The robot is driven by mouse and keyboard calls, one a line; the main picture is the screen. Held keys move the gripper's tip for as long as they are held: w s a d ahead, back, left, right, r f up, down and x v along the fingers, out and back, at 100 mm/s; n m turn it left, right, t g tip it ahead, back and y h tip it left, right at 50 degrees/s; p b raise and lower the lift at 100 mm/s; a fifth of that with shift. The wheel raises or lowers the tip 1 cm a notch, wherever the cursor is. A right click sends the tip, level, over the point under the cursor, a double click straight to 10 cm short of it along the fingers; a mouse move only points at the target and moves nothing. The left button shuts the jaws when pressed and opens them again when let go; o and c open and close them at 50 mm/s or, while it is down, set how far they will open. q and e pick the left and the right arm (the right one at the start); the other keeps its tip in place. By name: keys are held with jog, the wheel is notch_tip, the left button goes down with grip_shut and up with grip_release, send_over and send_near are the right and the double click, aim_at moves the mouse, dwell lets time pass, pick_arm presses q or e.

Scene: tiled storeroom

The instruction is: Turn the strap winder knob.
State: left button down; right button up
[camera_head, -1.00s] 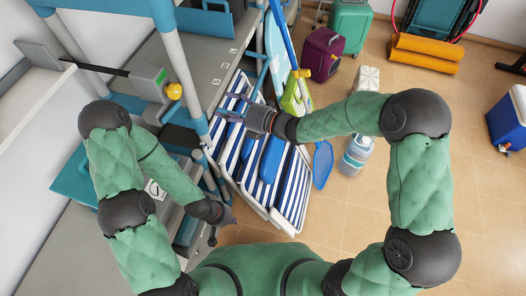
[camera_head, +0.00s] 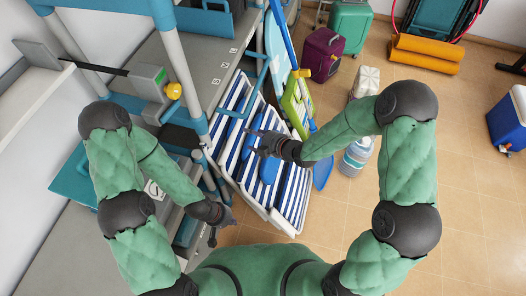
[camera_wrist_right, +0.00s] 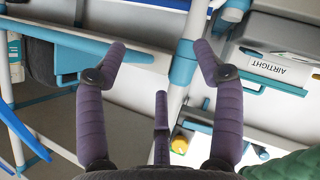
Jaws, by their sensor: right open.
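The strap winder is a grey box (camera_head: 150,85) with a green part on top, fixed by the blue-and-grey frame at the left. Its yellow knob (camera_head: 174,91) faces right, and a black strap (camera_head: 98,69) runs left from the box. My right gripper (camera_head: 254,143) is open and empty above the blue-and-white striped lounger, well right of and below the knob. In the right wrist view the open fingers (camera_wrist_right: 160,48) show, with a small yellow thing, likely the knob (camera_wrist_right: 180,145), lower down between them. My left gripper (camera_head: 225,224) hangs low by the drawers; its fingers are unclear.
The striped lounger (camera_head: 287,207) leans beside the frame post (camera_head: 185,80). Blue poles and a green item (camera_head: 296,105) stand behind it. A water bottle (camera_head: 356,155), a purple suitcase (camera_head: 321,54) and orange rolls (camera_head: 425,53) are on the tiled floor, open at right.

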pick_arm(q)
jog(key=shift+f, duration=0.15)
pick_arm(e)
notch_tip(320, 180, down, 6)
jog(key=s+d+m+g+h, duration=0.1)
jog(key=s+d+m, duration=0.1)
jog(key=s+m, duration=0.1)
jog(key=shift+d+r+m+h, duration=0.15)
jog(key=shift+d+m+h, duration=0.2)
jog(key=shift+m, duration=0.55)
jog(key=shift+w, duration=0.1)
